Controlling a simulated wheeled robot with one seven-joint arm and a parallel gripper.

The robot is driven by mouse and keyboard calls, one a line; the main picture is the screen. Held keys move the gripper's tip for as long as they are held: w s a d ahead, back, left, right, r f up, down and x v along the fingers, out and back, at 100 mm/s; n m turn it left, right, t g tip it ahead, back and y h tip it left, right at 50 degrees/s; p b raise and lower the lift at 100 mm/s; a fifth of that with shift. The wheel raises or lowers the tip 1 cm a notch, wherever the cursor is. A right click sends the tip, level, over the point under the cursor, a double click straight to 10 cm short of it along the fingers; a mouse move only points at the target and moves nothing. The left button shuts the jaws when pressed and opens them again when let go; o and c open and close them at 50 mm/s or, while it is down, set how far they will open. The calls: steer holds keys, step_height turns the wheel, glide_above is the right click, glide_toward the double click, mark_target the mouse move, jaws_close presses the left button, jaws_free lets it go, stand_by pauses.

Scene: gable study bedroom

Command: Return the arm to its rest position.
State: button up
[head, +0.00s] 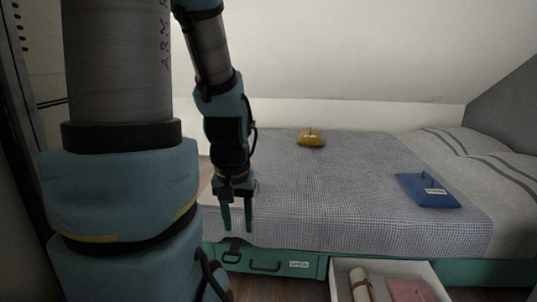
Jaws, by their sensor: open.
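My gripper (237,217) hangs down in the head view, in front of the bed's near left part. Its two green fingers are apart with nothing between them. My arm comes down to it from the top of the picture. Behind the gripper is the bed (330,190) with a checked cover. A teal drawer front (265,262) with a dark handle and a white label shows under the bed, just below and right of the fingertips.
A yellow pouch (311,138) and a blue pouch (428,190) with a label lie on the bed. A white open drawer (339,285) at the lower right holds a rolled cream item (361,285) and a pink folded item (410,291). Pillows (465,142) lie at the right. A sloped ceiling is behind.

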step_height(320, 180, up, 28)
steer(key=p, duration=2.5)
steer(key=shift+p, duration=0.3)
